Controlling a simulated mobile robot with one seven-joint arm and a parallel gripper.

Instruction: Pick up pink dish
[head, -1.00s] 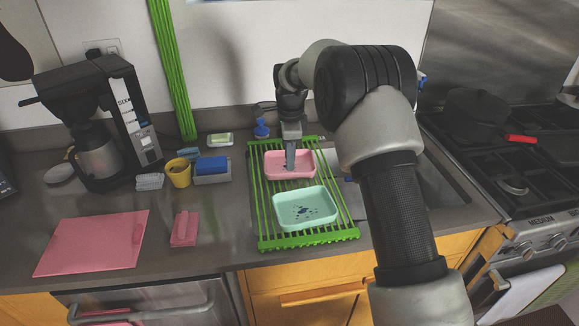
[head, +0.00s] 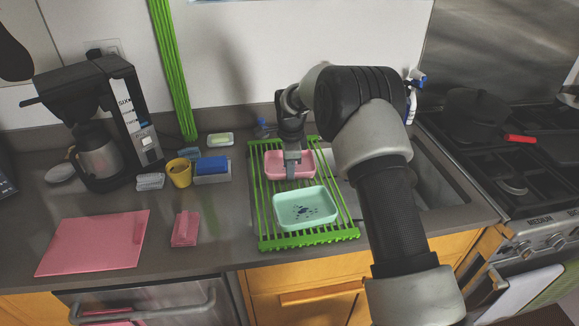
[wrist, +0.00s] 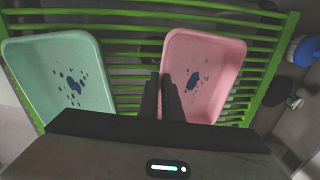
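The pink dish (head: 272,165) lies on the green drying rack, behind a mint dish (head: 305,207). In the wrist view the pink dish (wrist: 218,68) is right of centre, with dark blue specks on its floor. My gripper (head: 291,174) is at the dish's near wall. In the wrist view the fingers of my gripper (wrist: 160,78) are close together, one on each side of that wall. They look shut on it, though the contact itself is hard to see. The dish still rests on the rack.
The mint dish sits close on the near side. The green rack (head: 259,215) extends partly over the sink (head: 445,180). A yellow cup (head: 179,173), blue sponge (head: 212,165) and coffee maker (head: 110,120) stand left. A stove with a pan (head: 480,115) is right.

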